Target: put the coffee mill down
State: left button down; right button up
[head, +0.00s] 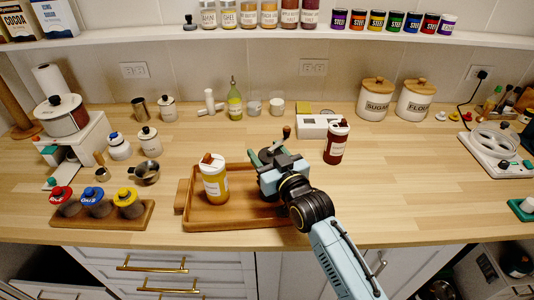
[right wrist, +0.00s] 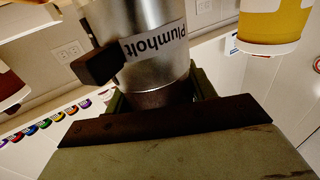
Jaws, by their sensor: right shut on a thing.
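The coffee mill (right wrist: 150,42) is a silver cylinder with a "Plumholt" label and a dark brown block at its side in the right wrist view. My right gripper (head: 268,160) is shut on it, with green jaws around its narrower dark end. In the head view the gripper hides most of the mill; a small crank with a brown knob (head: 286,132) shows just behind it. The gripper is over the right part of a wooden tray (head: 250,223). I cannot tell whether the mill touches the tray. My left gripper is not in view.
A yellow jar (head: 214,184) stands on the tray, left of the gripper. A dark red jar (head: 336,144) and a white box (head: 313,127) stand behind right. Spice jars in a wooden holder (head: 100,222) are at left. The counter right of my arm is clear (head: 410,190).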

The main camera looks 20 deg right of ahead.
jog(key=o, duration=1.6)
jog(key=shift+f, duration=0.1)
jog(key=shift+o, duration=0.2)
jog(key=s+d, duration=0.2)
jog(key=s, duration=1)
jog(key=shift+w+d, duration=0.1)
